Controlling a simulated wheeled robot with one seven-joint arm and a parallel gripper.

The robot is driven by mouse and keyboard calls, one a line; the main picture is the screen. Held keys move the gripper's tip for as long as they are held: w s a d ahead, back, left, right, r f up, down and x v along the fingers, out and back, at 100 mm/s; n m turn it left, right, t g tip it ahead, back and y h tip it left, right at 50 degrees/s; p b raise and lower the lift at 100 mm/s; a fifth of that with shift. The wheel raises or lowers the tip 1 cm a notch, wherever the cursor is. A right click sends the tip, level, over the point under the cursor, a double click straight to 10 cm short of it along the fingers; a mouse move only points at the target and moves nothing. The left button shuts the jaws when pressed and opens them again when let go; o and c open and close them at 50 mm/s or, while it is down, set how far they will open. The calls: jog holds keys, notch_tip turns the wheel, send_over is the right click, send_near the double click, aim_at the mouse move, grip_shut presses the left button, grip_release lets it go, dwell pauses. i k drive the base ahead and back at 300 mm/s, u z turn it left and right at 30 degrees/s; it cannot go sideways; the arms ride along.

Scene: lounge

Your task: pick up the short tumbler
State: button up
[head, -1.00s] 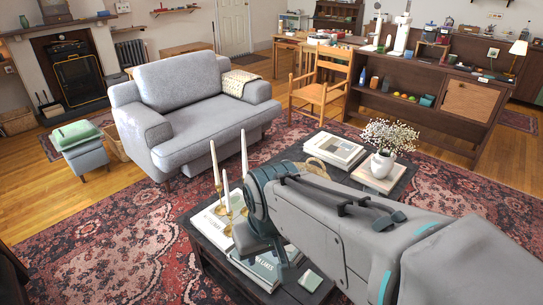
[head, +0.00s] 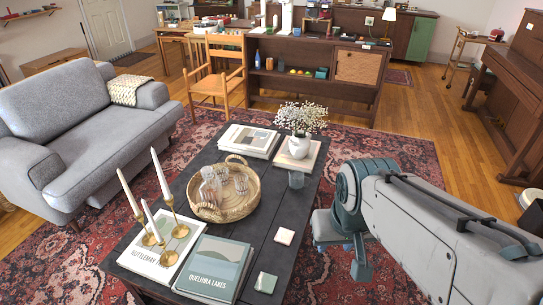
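More clear glassware (head: 222,185) stands inside the tray: a taller carafe-like piece and some small glasses. I cannot tell for certain which glass is the short tumbler.
Brass candlesticks with white candles (head: 163,200) and two books (head: 213,268) crowd the near left of the table. Two coasters (head: 284,236) lie near its right side. Rug right of the table is free.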

aim_at(222, 173)
jog(key=z, duration=1.1)
jog(key=i, duration=2.85)
jog(key=u, duration=3.2)
jog(key=i, duration=0.5)
jog(key=u, duration=0.15)
